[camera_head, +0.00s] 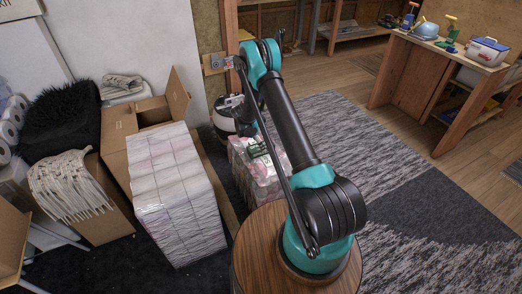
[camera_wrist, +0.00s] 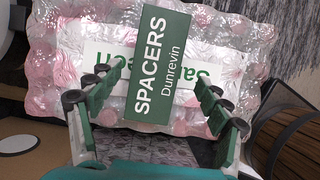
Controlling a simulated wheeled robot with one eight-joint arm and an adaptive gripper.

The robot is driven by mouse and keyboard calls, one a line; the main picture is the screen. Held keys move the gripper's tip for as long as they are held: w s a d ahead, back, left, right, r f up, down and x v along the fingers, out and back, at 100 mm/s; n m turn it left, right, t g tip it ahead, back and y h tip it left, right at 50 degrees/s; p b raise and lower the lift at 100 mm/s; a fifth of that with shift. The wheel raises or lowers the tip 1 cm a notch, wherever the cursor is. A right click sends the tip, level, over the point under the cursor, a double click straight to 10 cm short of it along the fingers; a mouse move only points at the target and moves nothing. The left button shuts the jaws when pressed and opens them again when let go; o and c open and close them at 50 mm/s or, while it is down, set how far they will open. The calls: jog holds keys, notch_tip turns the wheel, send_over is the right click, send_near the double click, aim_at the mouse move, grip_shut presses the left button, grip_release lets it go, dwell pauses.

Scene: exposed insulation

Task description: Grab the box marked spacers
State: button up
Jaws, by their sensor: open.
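The green box marked SPACERS (camera_wrist: 157,65), with "Dunrevin" below the word, lies on a shrink-wrapped pack (camera_wrist: 70,50) in the wrist view. Its white lettering runs lengthwise. My gripper (camera_wrist: 156,84) is open, with one green finger to the left of the box's near part and one to the right. Gaps show between the fingers and the box; I cannot tell the height of the fingertips above it. In the head view the pack (camera_head: 262,182) stands on the floor behind my arm. The box is small and hard to make out there.
A tall wrapped stack (camera_head: 178,195) and an open cardboard box (camera_head: 150,110) stand left of the pack. A wooden workbench (camera_head: 450,75) is at the far right; the rug (camera_head: 400,190) between is clear.

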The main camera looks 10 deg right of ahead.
jog(key=x, duration=0.4)
jog(key=shift+w+f, duration=0.15)
jog(key=shift+w, duration=0.1)
jog(key=c, duration=1.3)
